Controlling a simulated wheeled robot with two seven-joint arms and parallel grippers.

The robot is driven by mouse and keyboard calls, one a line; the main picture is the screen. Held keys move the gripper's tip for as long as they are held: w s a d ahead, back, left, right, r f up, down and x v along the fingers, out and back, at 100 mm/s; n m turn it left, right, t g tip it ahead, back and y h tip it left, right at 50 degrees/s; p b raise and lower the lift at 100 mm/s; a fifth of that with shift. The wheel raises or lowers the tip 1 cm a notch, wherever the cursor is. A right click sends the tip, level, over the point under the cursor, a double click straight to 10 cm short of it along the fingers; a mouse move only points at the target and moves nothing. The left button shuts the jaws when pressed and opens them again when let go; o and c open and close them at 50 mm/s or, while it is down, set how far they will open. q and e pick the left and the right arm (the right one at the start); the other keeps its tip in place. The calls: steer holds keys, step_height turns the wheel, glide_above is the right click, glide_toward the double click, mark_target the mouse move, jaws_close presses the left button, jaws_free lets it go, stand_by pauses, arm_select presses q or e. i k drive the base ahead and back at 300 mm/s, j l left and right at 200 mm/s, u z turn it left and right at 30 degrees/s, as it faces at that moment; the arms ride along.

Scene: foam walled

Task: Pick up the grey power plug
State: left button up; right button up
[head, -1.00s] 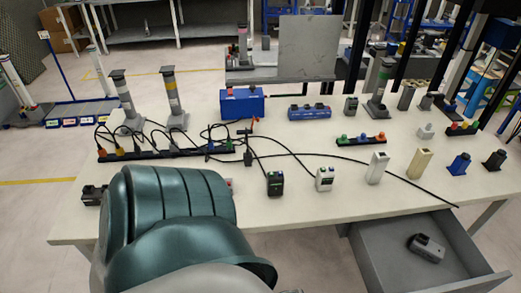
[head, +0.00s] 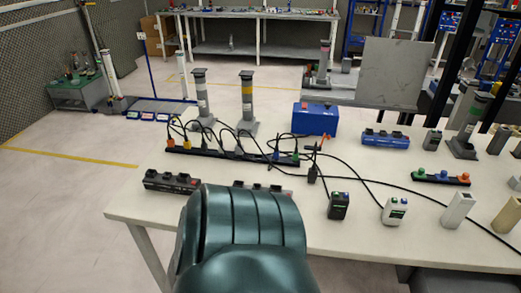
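A black power strip (head: 225,154) lies along the back left of the white table, with several corded plugs in it. A dark plug (head: 312,174) on a cable lies right of the strip. My teal arm covers the front of the table. Neither gripper shows.
The table (head: 370,235) holds a dark power strip (head: 170,181), a blue box (head: 316,119), a blue strip (head: 385,139), a black device (head: 339,206), a white device (head: 395,210) and two grey posts, one being the left post (head: 201,98). Floor is clear at left.

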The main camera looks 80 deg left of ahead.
mark_target(239, 152)
steer(key=u, duration=0.45)
steer(key=l+u, duration=0.15)
steer(key=u, duration=0.35)
steer(key=l+u, duration=0.1)
steer(key=u, duration=0.85)
steer(key=l+u, duration=0.15)
steer(key=u, duration=0.8)
steer(key=z, duration=0.2)
